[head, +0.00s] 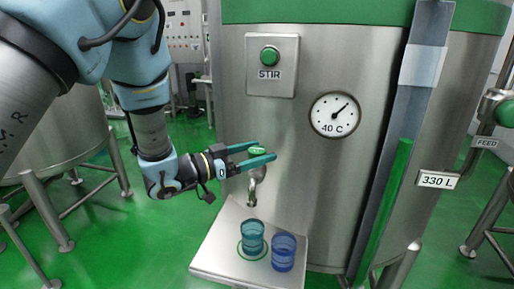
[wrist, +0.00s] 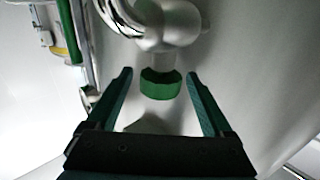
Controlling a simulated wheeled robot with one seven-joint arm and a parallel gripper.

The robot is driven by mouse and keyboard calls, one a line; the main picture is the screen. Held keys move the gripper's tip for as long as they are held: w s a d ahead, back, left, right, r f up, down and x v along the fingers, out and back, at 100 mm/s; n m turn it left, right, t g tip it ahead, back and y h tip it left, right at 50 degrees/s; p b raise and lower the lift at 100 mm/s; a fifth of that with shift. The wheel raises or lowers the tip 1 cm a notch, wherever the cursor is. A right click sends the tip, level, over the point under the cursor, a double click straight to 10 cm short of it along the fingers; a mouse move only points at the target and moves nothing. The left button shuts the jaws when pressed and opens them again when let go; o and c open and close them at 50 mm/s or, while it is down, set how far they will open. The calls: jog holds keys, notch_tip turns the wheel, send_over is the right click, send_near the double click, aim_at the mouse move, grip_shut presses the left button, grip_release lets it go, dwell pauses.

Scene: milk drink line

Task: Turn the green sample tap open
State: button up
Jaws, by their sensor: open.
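The green sample tap (head: 258,150) is a small green knob on top of a metal spout on the front of the steel tank. In the wrist view the green knob (wrist: 160,84) sits below its metal body (wrist: 168,28), between and just beyond my two fingertips. My gripper (head: 262,153) is open, its teal fingers on either side of the knob in the head view. It also shows in the wrist view (wrist: 159,78), with a gap visible between each finger and the knob. The spout (head: 252,192) points down.
Below the spout, a steel shelf (head: 215,256) holds a teal cup (head: 252,238) on a green ring and a blue cup (head: 284,252) to its right. The tank bears a green STIR button (head: 270,56), a round gauge (head: 335,114) and a sight tube (head: 390,200) at right.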

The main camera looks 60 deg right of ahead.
jog(key=shift+d, duration=0.1)
jog(key=shift+c, duration=0.4)
grip_shut()
dwell(0.3)
